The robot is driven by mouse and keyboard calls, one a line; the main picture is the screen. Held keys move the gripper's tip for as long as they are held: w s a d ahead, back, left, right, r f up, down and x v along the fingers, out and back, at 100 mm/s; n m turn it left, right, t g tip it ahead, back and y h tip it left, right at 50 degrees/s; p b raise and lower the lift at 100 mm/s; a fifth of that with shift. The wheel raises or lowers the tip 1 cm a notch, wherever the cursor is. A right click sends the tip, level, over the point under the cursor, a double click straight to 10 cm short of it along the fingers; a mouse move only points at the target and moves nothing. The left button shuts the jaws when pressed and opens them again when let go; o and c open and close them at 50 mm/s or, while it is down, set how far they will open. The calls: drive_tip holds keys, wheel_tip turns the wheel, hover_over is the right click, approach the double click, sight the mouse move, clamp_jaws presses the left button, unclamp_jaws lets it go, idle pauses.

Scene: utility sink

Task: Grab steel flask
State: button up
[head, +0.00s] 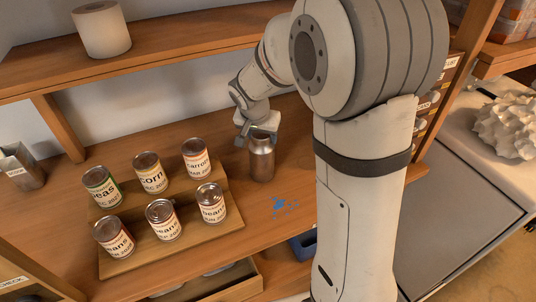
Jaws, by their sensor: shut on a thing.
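The steel flask (261,163) stands upright on the wooden bench, right of the stepped rack of cans. It is a small grey-brown metal cylinder with a narrower top. My gripper (259,136) reaches down from above and is shut on the flask near its top. The jaws partly hide the flask's neck and cap. The flask's base appears to be at the bench surface; I cannot tell whether it is slightly lifted.
Several labelled cans (163,219) stand on a wooden stepped rack (196,240) close by on the left. Blue marks (284,206) lie in front of the flask. A shelf (190,38) with a white roll (101,29) runs above. A metal container (21,167) stands far left.

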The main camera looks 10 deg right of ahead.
clamp_jaws()
drive_tip(key=shift+w+r, duration=0.1)
drive_tip(key=shift+r, duration=0.05)
